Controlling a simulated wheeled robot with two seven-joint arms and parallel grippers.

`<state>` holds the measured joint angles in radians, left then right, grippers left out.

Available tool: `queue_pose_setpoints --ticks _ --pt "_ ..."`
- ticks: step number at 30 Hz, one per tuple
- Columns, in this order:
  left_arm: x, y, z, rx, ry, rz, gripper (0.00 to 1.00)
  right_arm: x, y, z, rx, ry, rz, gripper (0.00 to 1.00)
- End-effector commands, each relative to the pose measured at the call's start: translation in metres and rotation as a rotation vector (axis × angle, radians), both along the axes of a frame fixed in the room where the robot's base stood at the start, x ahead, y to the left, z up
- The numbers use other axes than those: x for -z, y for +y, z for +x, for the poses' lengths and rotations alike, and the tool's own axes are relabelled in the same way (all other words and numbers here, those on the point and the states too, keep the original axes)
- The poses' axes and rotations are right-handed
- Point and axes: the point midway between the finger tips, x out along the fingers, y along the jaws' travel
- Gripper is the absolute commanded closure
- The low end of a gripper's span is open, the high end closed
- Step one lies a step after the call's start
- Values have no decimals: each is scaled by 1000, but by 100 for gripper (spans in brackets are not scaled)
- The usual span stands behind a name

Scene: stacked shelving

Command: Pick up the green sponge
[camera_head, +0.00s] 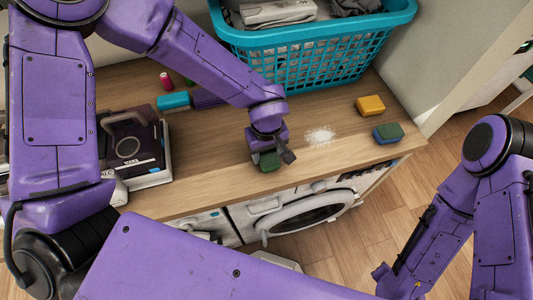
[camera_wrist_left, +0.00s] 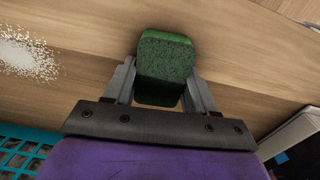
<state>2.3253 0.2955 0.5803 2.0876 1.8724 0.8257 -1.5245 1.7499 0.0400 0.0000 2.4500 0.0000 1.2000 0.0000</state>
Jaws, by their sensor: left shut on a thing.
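The green sponge (camera_head: 268,161) is at the front part of the wooden counter (camera_head: 212,180). My left gripper (camera_head: 274,154) reaches down to it from above and is shut on it. In the left wrist view the sponge (camera_wrist_left: 165,57) sits between the two fingers (camera_wrist_left: 160,88), with dark green faces showing. I cannot tell whether the sponge touches the counter. My right arm (camera_head: 440,220) is at the right, away from the counter, and its gripper's fingers do not show clearly.
A patch of white powder (camera_head: 320,136) lies right of the gripper. A yellow sponge (camera_head: 370,105) and a blue-and-green sponge (camera_head: 388,133) lie farther right. A teal laundry basket (camera_head: 300,45) stands behind. A boxed iron (camera_head: 133,145) is at left. A washing machine (camera_head: 300,212) is below.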

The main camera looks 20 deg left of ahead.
Motion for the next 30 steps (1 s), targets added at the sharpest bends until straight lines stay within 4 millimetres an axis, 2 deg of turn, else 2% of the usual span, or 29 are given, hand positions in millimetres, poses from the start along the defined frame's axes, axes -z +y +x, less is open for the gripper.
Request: queue_pose_setpoints --ticks 5,8,10,16,21,23,24,25,30 --pt "-6 0 0 -1 -2 -2 72 2 0 0 0 0 0 57" --pt "-19 0 1 -2 -4 -5 72 7 0 0 0 0 0 57" --pt "-35 2 -1 -3 -4 -6 72 10 0 0 0 0 0 57" --pt "-93 33 -38 -3 -7 -9 72 10 0 0 0 0 0 57" --pt "-117 68 -80 0 -6 -8 72 12 0 0 0 0 0 57" --pt "-123 77 -91 1 -6 -8 72 11 0 0 0 0 0 57" --pt "-114 80 -93 -1 -6 -6 72 30 0 0 0 -1 0 57" --pt "-115 81 -94 0 -8 -5 72 36 0 0 0 -1 0 57" --pt "-124 89 -103 0 -4 -2 72 51 0 0 0 0 0 57"
